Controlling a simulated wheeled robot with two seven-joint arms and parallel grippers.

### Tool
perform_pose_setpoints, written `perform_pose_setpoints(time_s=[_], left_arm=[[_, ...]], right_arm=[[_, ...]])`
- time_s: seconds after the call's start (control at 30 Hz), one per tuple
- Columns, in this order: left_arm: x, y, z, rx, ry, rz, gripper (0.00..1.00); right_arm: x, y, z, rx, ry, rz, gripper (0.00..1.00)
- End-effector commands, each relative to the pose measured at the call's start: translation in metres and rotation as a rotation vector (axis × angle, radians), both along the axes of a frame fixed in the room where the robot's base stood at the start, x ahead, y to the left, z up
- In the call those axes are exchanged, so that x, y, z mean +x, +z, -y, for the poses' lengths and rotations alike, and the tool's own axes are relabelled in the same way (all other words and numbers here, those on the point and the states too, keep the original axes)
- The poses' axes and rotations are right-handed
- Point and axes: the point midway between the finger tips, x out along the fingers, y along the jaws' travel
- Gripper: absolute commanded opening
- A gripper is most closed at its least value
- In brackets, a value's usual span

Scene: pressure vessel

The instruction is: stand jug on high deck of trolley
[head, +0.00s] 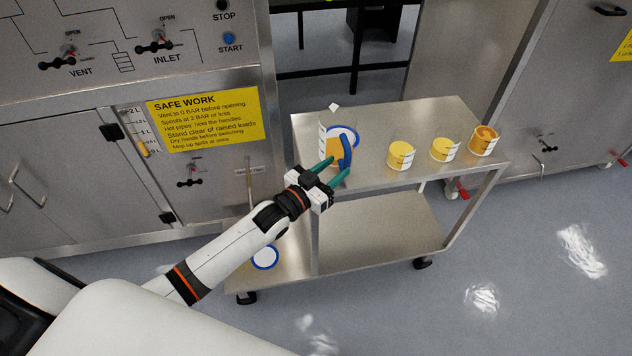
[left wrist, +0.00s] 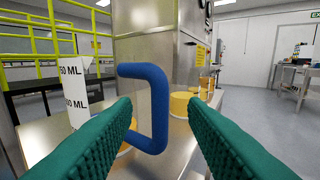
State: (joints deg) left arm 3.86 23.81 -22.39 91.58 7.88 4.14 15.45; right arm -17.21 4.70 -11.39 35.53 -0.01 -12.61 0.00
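The jug (head: 335,151) is clear with a white scale strip, a blue handle and orange contents low inside. It looks upright on the high deck (head: 374,123) of the trolley, over or beside a blue-rimmed white disc (head: 350,133). My left gripper (head: 334,169) is at the handle side of the jug. In the left wrist view the blue handle (left wrist: 159,110) shows between the parted green fingers (left wrist: 160,112), with gaps beside it, so the gripper is open. The contact under the jug is partly hidden. My right gripper is in neither view.
Three cups (head: 401,155) with yellow to orange contents stand right of the jug on the high deck. A second blue-rimmed disc (head: 265,257) lies on the lower deck at the left. A steel cabinet with a yellow sign (head: 205,121) stands close behind, left of the trolley.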

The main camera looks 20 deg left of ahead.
Motion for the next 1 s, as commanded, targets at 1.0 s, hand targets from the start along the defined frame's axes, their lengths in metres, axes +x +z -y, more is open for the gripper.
perform_pose_setpoints(time_s=[1.0], left_arm=[[-0.091,-0.148,-0.064,0.114,0.135,-0.300,0.39]], right_arm=[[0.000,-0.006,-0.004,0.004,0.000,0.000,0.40]])
